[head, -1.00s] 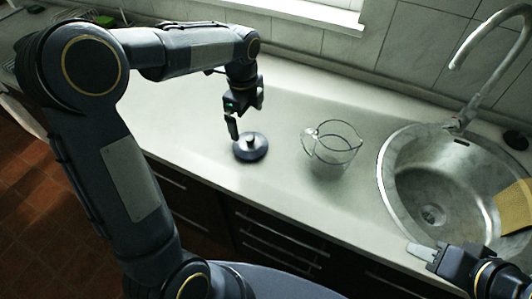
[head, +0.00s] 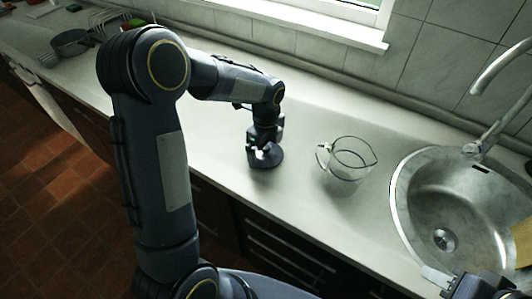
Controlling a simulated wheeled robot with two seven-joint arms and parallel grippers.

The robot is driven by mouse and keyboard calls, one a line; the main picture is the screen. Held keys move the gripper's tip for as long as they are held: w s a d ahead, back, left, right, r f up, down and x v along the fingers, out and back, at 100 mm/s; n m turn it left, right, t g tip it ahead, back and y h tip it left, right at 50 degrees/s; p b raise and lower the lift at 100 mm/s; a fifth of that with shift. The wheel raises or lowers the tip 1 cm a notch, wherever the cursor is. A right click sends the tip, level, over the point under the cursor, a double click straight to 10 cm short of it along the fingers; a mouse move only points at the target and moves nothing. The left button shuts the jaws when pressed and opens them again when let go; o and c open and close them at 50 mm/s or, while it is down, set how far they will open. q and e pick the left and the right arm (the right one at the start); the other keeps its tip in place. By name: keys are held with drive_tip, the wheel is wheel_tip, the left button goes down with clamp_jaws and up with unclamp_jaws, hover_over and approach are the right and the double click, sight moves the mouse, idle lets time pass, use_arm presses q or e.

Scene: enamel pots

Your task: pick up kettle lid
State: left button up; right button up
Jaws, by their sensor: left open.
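The kettle lid (head: 268,161) is a dark round disc with a light knob, lying flat on the light countertop. My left gripper (head: 262,152) is directly over the lid, pointing down, with its open fingers at the knob. The fingers hide part of the knob, and I cannot tell whether they touch it. My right gripper (head: 436,277) shows at the lower right edge, near the sink's front rim and far from the lid. Whether its fingers are apart is not clear.
A glass jug (head: 347,160) stands to the right of the lid. A round metal sink (head: 405,215) with a tap (head: 490,135) is further right. A dark pan (head: 72,43) and a rack are at the far left. The counter between pan and lid is mostly clear.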

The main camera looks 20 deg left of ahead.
use_arm(q)
drive_tip(key=shift+s, duration=0.1)
drive_tip(key=c, duration=1)
drive_tip(key=shift+c, duration=0.3)
